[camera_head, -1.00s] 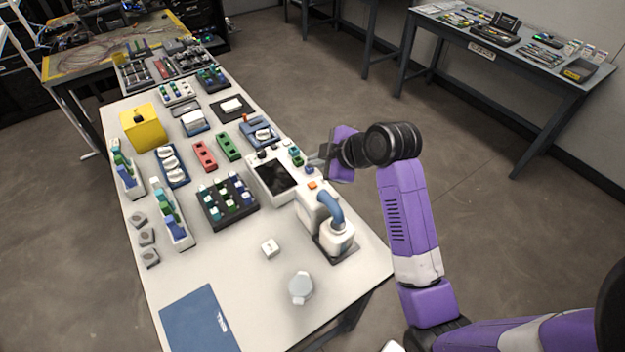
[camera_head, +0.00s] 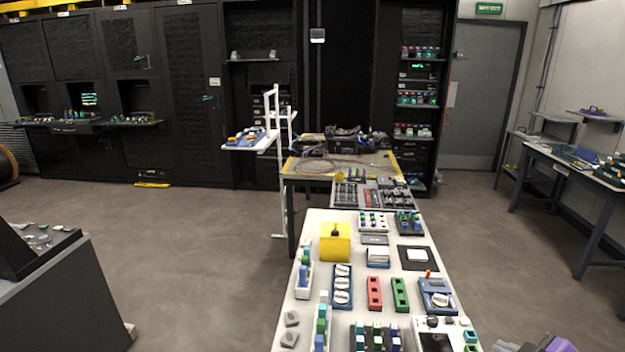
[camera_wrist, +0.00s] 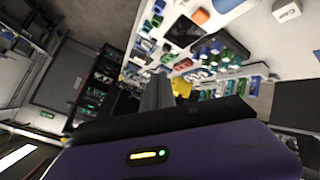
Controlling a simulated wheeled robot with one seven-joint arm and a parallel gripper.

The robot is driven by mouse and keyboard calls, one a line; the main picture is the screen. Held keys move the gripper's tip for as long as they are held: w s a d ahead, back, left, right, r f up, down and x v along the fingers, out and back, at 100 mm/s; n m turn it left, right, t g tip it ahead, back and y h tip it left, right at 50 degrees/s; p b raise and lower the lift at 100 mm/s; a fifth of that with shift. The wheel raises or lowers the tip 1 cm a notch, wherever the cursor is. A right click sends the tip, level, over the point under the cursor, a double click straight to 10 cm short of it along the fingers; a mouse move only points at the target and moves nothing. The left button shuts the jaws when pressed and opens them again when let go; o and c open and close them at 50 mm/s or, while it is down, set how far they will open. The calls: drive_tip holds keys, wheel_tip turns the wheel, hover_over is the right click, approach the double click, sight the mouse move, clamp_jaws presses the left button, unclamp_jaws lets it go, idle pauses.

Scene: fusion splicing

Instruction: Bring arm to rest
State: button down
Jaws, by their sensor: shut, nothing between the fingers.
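My arm shows only as a small purple and dark piece at the bottom right edge of the head view. My gripper shows in the wrist view, its fingers (camera_wrist: 157,92) together as one grey bar, shut and empty. The fingers touch nothing that I can see. The white work table (camera_head: 290,327) lies ahead in the head view, and the arm is at its right side. In the wrist view the table's tools appear tilted beyond the fingers.
On the table stand a yellow box (camera_head: 335,243), a red block (camera_head: 374,293), a green block (camera_head: 400,294) and a screen device (camera_head: 447,335). A grey bench (camera_head: 62,290) is at the left and another table (camera_head: 575,165) at the right. The floor between is free.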

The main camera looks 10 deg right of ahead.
wheel_tip(320, 180, up, 4)
drive_tip(key=d+m+t+h, duration=0.1)
drive_tip(key=m+t+h, duration=0.2)
drive_tip(key=m, duration=0.2)
drive_tip(key=s+a+f+y+b, duration=0.1)
drive_tip(key=s+a+f+y, duration=0.1)
drive_tip(key=s+a, duration=1)
drive_tip(key=s+a+f+m+t+y+b, duration=0.1)
drive_tip(key=s+a+f, duration=0.3)
drive_tip(key=s+a, duration=0.9)
drive_tip(key=s+y+b, duration=0.1)
drive_tip(key=s, duration=0.6)
drive_tip(key=shift+a+f+y, duration=0.2)
drive_tip(key=shift+f+y, duration=0.05)
drive_tip(key=shift+y, duration=0.15)
